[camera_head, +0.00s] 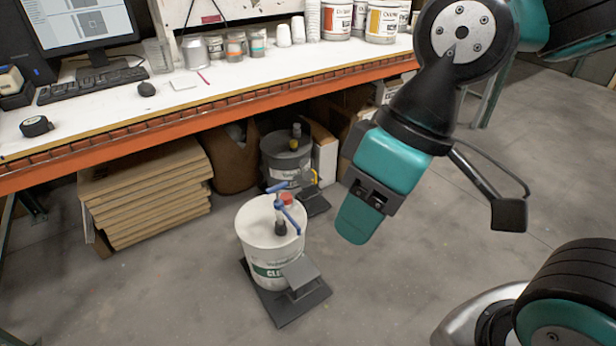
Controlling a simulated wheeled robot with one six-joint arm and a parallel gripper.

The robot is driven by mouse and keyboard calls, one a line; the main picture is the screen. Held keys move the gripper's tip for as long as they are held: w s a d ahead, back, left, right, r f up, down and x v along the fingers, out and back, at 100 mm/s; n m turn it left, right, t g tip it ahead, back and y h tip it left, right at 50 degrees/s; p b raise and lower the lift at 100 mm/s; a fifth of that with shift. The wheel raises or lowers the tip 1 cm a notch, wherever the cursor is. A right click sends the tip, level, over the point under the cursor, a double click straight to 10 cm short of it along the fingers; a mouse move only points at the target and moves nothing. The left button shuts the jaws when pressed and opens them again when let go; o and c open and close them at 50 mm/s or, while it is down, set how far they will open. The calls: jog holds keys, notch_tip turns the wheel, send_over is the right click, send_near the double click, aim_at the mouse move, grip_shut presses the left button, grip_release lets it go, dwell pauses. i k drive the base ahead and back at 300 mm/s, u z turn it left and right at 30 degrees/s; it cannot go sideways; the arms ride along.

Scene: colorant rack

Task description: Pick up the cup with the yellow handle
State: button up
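No plain cup with a yellow handle can be made out. A small yellow handle-like part (312,177) shows at the front of a dark grey bucket (283,165) under the bench. That bucket has a yellow-and-dark fitting on its lid. My gripper (357,222) hangs in the air right of the buckets, with its teal finger end pointing down. It touches nothing that I can see. Only one finger face shows, so its opening is hidden.
A white bucket (262,245) with a blue pump handle stands on a dark base (312,300) in front of the grey bucket. Stacked flat cardboard (150,190) lies left. The orange-edged bench (200,100) overhangs the grey bucket. The floor (400,270) right of the buckets is clear.

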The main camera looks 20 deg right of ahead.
aim_at(307, 166)
jog(key=z, duration=1.3)
jog(key=i, duration=3.25)
jog(key=u, duration=3.45)
